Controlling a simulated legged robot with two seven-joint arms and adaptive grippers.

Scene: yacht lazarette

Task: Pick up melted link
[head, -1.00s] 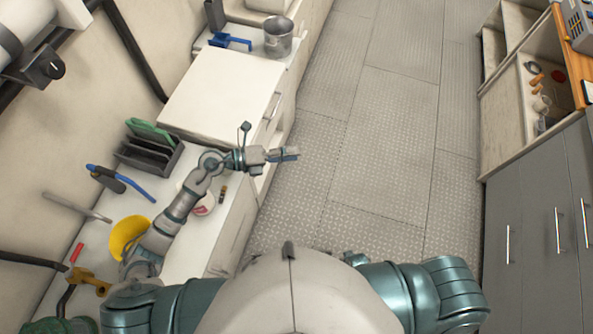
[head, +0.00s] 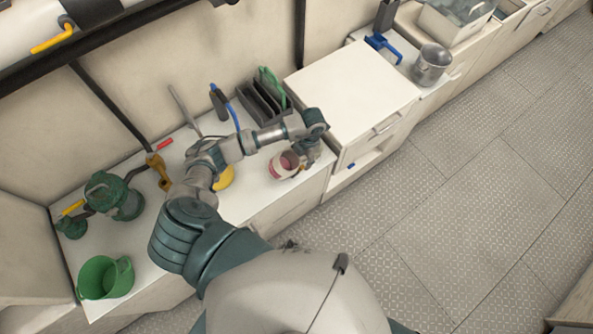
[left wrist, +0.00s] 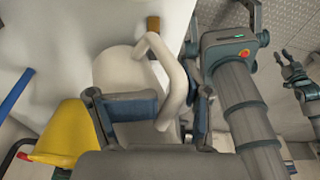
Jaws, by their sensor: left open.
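A small brown, brass-coloured piece (left wrist: 153,23) lies on the white counter beyond the mug in the left wrist view. It may be the melted link, but it is too small to be sure. My left gripper (head: 306,160) is over the counter beside the mug (head: 284,165). In the left wrist view my left gripper (left wrist: 165,108) is open, with the white mug (left wrist: 120,70) and its handle showing between and beyond the fingers. I cannot tell whether they touch. My right gripper (left wrist: 295,75) shows small at the right edge, over the floor.
A yellow item (head: 224,178) lies left of the mug. A dark rack (head: 262,102) and blue-handled tool (head: 226,105) stand behind. A raised white cabinet (head: 350,90) is close on the right. A green bucket (head: 104,278) and green pump (head: 113,195) stand at left.

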